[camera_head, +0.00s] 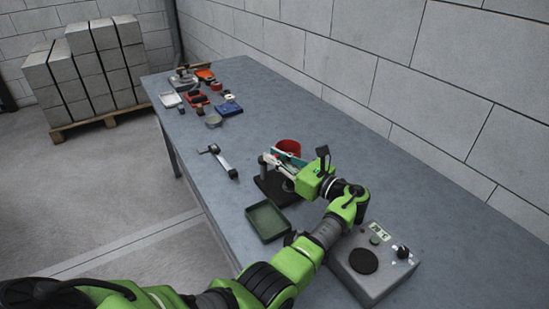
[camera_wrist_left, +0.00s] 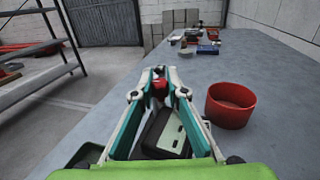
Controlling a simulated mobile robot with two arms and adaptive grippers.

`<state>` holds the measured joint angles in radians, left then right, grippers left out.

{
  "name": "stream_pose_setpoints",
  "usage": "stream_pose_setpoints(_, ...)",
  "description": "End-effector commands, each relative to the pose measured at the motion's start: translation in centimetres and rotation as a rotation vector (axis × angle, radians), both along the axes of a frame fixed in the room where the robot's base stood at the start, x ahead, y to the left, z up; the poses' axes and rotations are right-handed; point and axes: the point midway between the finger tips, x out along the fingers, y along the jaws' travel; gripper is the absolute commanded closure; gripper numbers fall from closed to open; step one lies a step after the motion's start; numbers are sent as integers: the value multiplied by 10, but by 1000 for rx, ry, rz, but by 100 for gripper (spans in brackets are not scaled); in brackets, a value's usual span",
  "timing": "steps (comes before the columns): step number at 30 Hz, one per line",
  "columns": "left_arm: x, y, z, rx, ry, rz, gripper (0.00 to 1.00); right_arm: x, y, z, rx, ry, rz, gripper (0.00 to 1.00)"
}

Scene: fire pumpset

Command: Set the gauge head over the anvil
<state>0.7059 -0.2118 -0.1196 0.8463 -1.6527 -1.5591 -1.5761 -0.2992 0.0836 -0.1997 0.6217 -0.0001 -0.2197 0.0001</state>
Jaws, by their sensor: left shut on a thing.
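My left gripper (camera_head: 268,160) reaches over a dark stand base (camera_head: 272,190) on the bench. In the left wrist view its fingertips (camera_wrist_left: 160,80) are closed together on a small red and dark piece (camera_wrist_left: 159,87), which may be the gauge head; most of it is hidden by the fingers. Below and between the fingers, the wrist view shows a black body with a pale panel (camera_wrist_left: 172,131), resting low near the base. I cannot make out the anvil, nor whether the held piece touches the stand. My right gripper is not in view.
A red cup (camera_head: 287,147) stands close beside the fingers. A green tray (camera_head: 267,220) lies in front and a grey box with a dark disc and knob (camera_head: 345,280) at right. A caliper-like tool (camera_head: 222,162) lies left. Several small items sit at the far end.

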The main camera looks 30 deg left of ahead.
Motion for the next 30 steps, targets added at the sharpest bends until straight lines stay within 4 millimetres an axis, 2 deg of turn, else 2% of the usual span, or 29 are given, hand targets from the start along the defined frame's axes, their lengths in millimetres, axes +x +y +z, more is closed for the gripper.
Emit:
stream_pose_setpoints(5,1,0,2,0,-4,-2,100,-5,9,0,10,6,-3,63)
stream_pose_setpoints(6,1,0,2,0,-4,-2,79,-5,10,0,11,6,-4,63)
stream_pose_setpoints(7,1,0,2,0,-4,-2,71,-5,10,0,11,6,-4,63)
stream_pose_setpoints(8,1,0,2,0,-4,-2,69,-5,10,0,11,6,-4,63)
stream_pose_setpoints(15,1,0,1,0,-2,-1,69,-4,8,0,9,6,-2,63)
stream_pose_setpoints(20,1,0,6,-1,-5,-1,69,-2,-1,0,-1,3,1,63)
stream_pose_setpoints(23,1,0,19,-2,-7,0,69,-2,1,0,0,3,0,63)
stream_pose_setpoints(30,1,0,66,-1,-8,-1,69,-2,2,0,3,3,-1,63)
